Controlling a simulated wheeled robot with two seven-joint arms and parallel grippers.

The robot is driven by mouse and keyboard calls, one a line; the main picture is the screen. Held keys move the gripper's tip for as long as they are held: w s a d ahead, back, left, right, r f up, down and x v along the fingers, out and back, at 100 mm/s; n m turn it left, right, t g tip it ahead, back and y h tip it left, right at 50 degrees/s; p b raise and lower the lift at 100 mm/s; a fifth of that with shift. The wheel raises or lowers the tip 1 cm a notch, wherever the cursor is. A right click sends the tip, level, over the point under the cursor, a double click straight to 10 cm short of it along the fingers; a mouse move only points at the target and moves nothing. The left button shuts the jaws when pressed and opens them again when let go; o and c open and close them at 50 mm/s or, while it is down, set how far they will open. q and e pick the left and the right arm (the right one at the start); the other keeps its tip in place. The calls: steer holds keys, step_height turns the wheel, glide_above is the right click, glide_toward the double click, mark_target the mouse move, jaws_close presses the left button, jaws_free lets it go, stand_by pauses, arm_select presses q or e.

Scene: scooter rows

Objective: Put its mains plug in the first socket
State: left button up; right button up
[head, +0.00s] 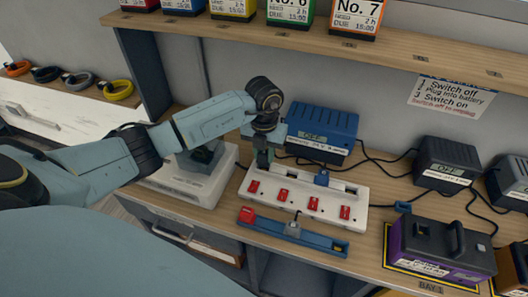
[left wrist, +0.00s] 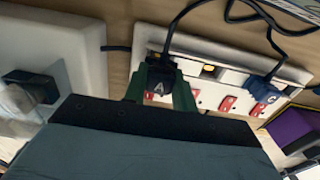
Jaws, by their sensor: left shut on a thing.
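A white socket strip (head: 312,207) with several red switches lies on the bench. My left gripper (head: 263,158) is over its left end, at the first socket, pointing down. In the left wrist view my green fingers (left wrist: 160,92) are shut on a black plug marked A (left wrist: 159,82), its cord running up and away. The plug is at the strip's left end; I cannot tell whether its pins are fully in. A blue plug (head: 321,177) stands in a socket further right and also shows in the left wrist view (left wrist: 263,90). My right gripper is not in view.
A blue charger (head: 322,130) reading OFF stands behind the strip, dark chargers (head: 447,162) to the right. A blue holder (head: 320,241) lies in front. A purple battery (head: 440,246) sits front right. A white unit (head: 190,182) stands left of the strip. Cords cross behind.

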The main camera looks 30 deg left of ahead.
arm_select(q)
steer(key=shift+f+b, duration=0.75)
steer(key=shift+f, duration=0.25)
steer(key=o, duration=1.1)
step_height(320, 180, up, 14)
steer(key=shift+f+p, duration=0.25)
steer(key=shift+p, duration=0.15)
